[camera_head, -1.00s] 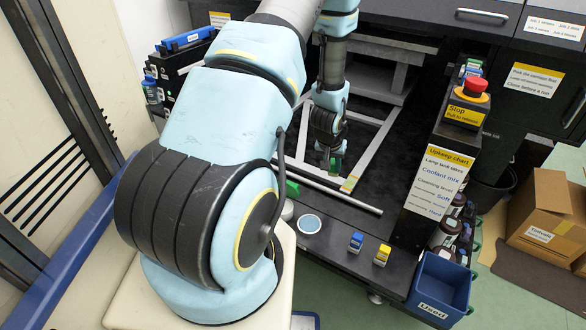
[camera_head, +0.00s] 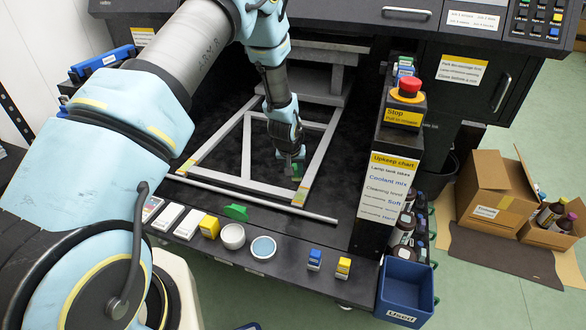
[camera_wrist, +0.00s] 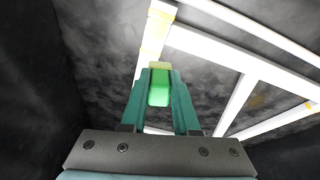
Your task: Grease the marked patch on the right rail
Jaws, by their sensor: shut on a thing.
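My gripper (camera_head: 293,176) is shut on a green block (camera_wrist: 158,92) with a pale yellow-green end, which also shows in the head view (camera_head: 297,171). The right rail (camera_head: 322,147) is a pale bar of the frame lying on the dark bed. Its yellow-marked patch (camera_head: 300,192) is near the front end, just in front of the held block. In the wrist view a rail with yellow marks (camera_wrist: 155,30) lies beyond the block's tip. I cannot tell whether block and rail touch.
A loose bar (camera_head: 250,200) lies across the front. On the front ledge are a green piece (camera_head: 236,211), a white pot (camera_head: 233,236), a blue-topped dish (camera_head: 263,247), a blue bottle (camera_head: 315,258) and a yellow bottle (camera_head: 343,267). A post with a red stop button (camera_head: 410,86) stands right.

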